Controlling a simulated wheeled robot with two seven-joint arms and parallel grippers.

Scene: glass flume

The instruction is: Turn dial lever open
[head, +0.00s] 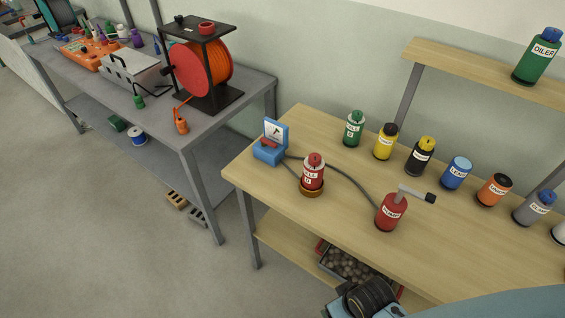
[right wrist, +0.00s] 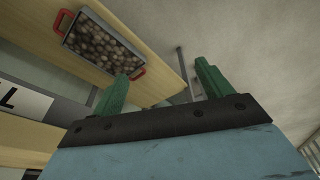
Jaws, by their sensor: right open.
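A red cylinder (head: 391,213) with a white label stands upright on the wooden bench. A grey lever (head: 412,194) with a black knob sticks out from its top to the right. A dark hose runs from it to a small blue device (head: 269,150) with a white dial face near the bench's left end. My right gripper (right wrist: 160,70) has green fingers spread apart with nothing between them. It is low, near the tray on the bench's under-shelf, and away from the lever. My left gripper is not in view.
A red bottle (head: 313,173) stands in a brown ring between device and cylinder. Several labelled bottles line the bench's back. A tray of round stones (right wrist: 103,44) with red handles sits below. A grey table (head: 203,125) with an orange reel (head: 200,68) stands left.

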